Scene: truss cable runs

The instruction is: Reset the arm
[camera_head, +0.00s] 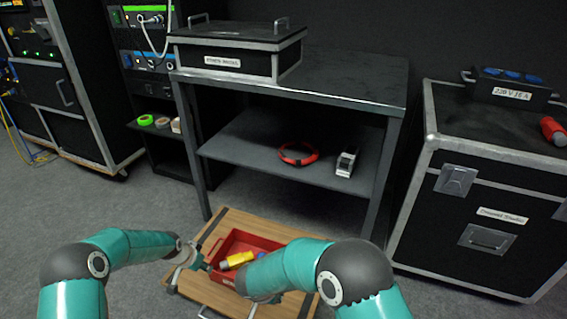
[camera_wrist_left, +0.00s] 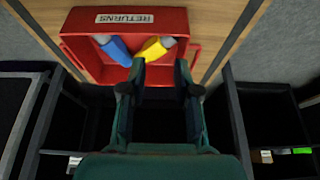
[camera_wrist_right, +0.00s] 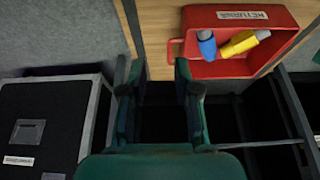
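My left gripper (camera_head: 203,263) is by the left end of a red tray (camera_head: 232,240) on a wooden board. In the left wrist view its two fingers (camera_wrist_left: 160,70) stand apart with nothing between them. The tray, labelled RETURNS (camera_wrist_left: 124,18), holds a yellow connector (camera_wrist_left: 156,48) and a blue connector (camera_wrist_left: 114,50). My right arm reaches in over the tray's right part, and its gripper is mostly hidden behind the arm in the head view. In the right wrist view its fingers (camera_wrist_right: 160,70) are apart and empty, beside the tray (camera_wrist_right: 208,22).
A dark two-level table (camera_head: 345,78) stands behind, with a labelled case (camera_head: 222,62) on top and a red cable ring (camera_head: 298,153) on its shelf. A large black flight case (camera_head: 480,185) stands at right, equipment racks (camera_head: 60,85) at left. Carpet (camera_head: 120,200) is clear at left.

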